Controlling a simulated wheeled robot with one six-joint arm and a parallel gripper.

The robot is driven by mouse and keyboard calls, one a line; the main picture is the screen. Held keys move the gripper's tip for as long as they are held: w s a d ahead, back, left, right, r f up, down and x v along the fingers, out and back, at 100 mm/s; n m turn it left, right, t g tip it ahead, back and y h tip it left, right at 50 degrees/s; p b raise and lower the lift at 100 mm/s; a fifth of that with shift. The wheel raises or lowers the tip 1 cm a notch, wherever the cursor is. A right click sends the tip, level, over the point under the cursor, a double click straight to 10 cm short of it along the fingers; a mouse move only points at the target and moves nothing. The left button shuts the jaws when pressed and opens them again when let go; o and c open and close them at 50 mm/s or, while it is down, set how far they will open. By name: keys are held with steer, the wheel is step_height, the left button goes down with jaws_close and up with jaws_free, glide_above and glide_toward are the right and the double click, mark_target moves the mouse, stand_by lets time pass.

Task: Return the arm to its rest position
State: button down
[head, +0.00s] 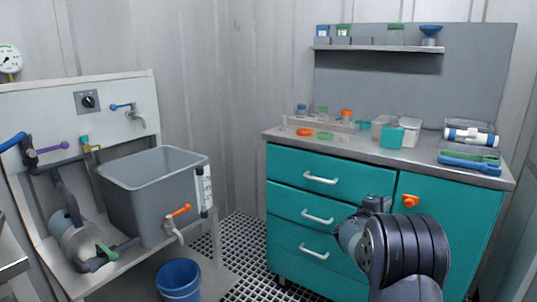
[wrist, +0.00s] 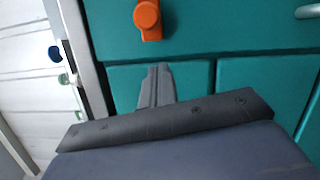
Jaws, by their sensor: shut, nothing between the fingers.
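My gripper (wrist: 157,85) shows in the wrist view with its two grey fingers together and nothing between them. It is in front of the teal cabinet (wrist: 255,88), near the orange knob (wrist: 148,18), and I see a gap of unclear depth between them. In the head view my dark arm stands at the lower right, folded in front of the cabinet (head: 460,245). The gripper's fingers are hidden there behind the arm. The orange knob (head: 410,201) is just above and right of the arm's end.
The cabinet's steel top (head: 450,155) holds small jars, dishes and a tray. A shelf (head: 378,47) with jars hangs above. At left stand a grey tank (head: 150,200) with an orange-handled tap and a blue bucket (head: 179,279). Open grated floor (head: 243,235) lies between.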

steer(key=shift+d+r, duration=0.1)
steer(key=shift+r, duration=0.05)
steer(key=shift+w+a+f+p, duration=0.25)
steer(key=shift+w+a+p, duration=0.1)
steer(key=shift+a, duration=0.2)
steer(key=s+d+f+b+v, duration=0.1)
steer(key=b+v, duration=0.3)
steer(key=v, duration=0.5)
steer(key=r+p+x, duration=0.1)
steer(key=p+x, duration=0.2)
steer(key=x, duration=0.6)
steer(key=shift+w+r, duration=0.15)
steer(key=shift+r, duration=0.15)
